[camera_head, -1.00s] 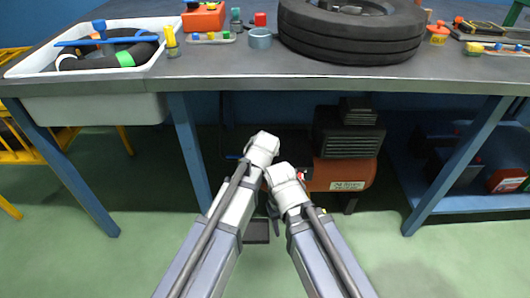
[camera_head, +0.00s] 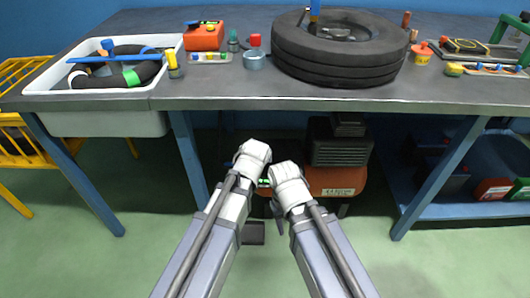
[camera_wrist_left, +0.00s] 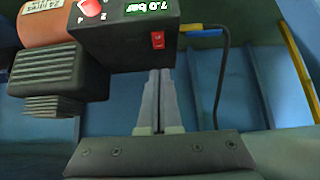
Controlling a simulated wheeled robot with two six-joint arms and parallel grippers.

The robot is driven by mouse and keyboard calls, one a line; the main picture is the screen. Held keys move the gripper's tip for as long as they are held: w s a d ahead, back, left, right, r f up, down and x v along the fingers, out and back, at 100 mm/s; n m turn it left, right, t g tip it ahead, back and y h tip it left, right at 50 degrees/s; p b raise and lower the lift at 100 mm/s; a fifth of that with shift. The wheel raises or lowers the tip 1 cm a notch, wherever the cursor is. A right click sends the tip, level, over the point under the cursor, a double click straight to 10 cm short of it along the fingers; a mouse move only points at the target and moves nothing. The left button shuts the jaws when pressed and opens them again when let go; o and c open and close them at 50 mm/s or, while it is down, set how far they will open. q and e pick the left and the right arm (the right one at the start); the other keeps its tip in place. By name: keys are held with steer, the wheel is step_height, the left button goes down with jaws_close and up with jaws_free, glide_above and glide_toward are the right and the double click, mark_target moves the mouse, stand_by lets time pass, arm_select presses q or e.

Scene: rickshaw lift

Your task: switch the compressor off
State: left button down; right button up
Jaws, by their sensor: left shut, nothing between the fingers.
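The compressor (camera_head: 338,181), an orange tank with a black ribbed motor, stands on the floor under the workbench, partly hidden by my arms. In the left wrist view its black control box (camera_wrist_left: 125,45) has a red knob (camera_wrist_left: 91,7), a lit green display (camera_wrist_left: 151,9) reading 7.0 bar, and a small red switch (camera_wrist_left: 158,40). My left gripper (camera_wrist_left: 160,72) is shut and empty, its tips just below the switch in the picture; contact cannot be told. In the head view it is hidden behind my left arm. My right gripper is mostly hidden by its arm; its fingers cannot be made out.
The workbench (camera_head: 240,103) spans above, holding a tyre (camera_head: 340,65), a white basin (camera_head: 95,112) and small items. Its blue legs stand left and right of the compressor. A black cable (camera_wrist_left: 224,80) runs beside the control box. Open green floor lies in front.

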arm_select(q)
steer(key=v, duration=0.1)
steer(key=p+v, duration=0.1)
steer(key=v, duration=0.1)
steer(key=shift+s+f, duration=0.2)
steer(key=shift+s, duration=0.05)
arm_select(e)
steer(key=shift+s+d+r, duration=0.2)
steer(key=shift+d+r, duration=0.1)
steer(key=shift+r, duration=0.2)
steer(key=shift+s+d+r, duration=0.2)
steer(key=shift+d+r, duration=0.05)
steer(key=shift+r, duration=0.2)
arm_select(q)
steer(key=shift+s, duration=0.1)
steer(key=s+a+f+m+g+y, duration=0.1)
steer(key=s+f+m+g, duration=0.2)
steer(key=s, duration=0.7)
steer(key=s+a+f+m+g, duration=0.15)
steer(key=s+g, duration=0.35)
steer(key=s, duration=0.5)
step_height(320, 180, up, 32)
steer(key=p, duration=3.3)
steer(key=shift+s+d+n, duration=0.15)
steer(key=shift+d+n, duration=0.2)
arm_select(e)
step_height(320, 180, up, 33)
steer(key=shift+a+f, duration=0.1)
steer(key=shift+f, duration=0.05)
